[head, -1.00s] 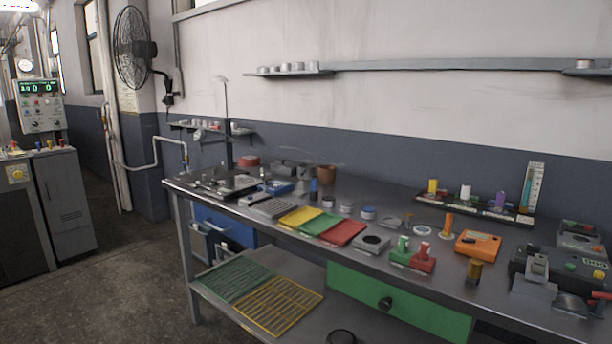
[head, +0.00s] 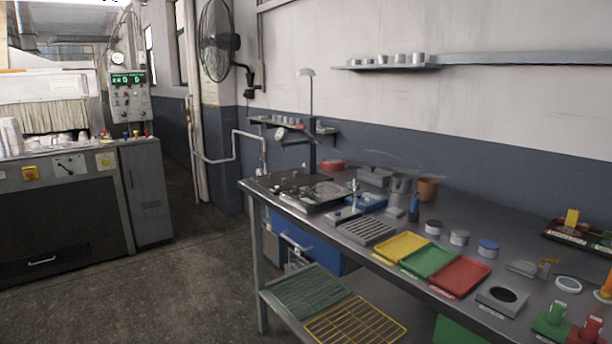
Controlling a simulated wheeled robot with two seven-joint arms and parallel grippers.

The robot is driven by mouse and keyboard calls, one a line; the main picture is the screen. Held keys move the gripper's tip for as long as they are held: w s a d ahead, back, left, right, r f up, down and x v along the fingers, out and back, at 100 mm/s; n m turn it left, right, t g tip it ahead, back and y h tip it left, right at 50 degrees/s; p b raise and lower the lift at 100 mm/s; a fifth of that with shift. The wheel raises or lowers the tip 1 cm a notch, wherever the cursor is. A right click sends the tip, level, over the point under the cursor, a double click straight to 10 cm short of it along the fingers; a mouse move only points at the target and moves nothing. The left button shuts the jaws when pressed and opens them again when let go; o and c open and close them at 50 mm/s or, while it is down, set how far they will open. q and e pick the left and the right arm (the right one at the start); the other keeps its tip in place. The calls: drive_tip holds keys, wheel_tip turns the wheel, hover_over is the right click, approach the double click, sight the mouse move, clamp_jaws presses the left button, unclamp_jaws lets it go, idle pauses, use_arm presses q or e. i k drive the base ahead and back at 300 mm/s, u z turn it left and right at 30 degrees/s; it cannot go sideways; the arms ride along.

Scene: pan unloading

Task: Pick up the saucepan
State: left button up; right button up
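I cannot make out a saucepan for certain in the head view. A small grey metal pot (head: 400,184) stands towards the back of the workbench, with a brown pot (head: 427,189) just right of it; no long handle shows clearly on either. Neither of my grippers is in view.
The long metal workbench (head: 478,240) holds yellow, green and red trays (head: 432,261), small tins and a blue-handled tool. A machine with a strip curtain (head: 57,117) and dark cabinet (head: 65,215) stands at left. Open floor (head: 170,285) lies between them. A fan (head: 216,41) hangs on the wall.

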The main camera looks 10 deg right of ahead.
sight(400, 182)
drive_tip(key=u, duration=0.4)
drive_tip(key=i, duration=2.05)
drive_tip(key=z, duration=0.5)
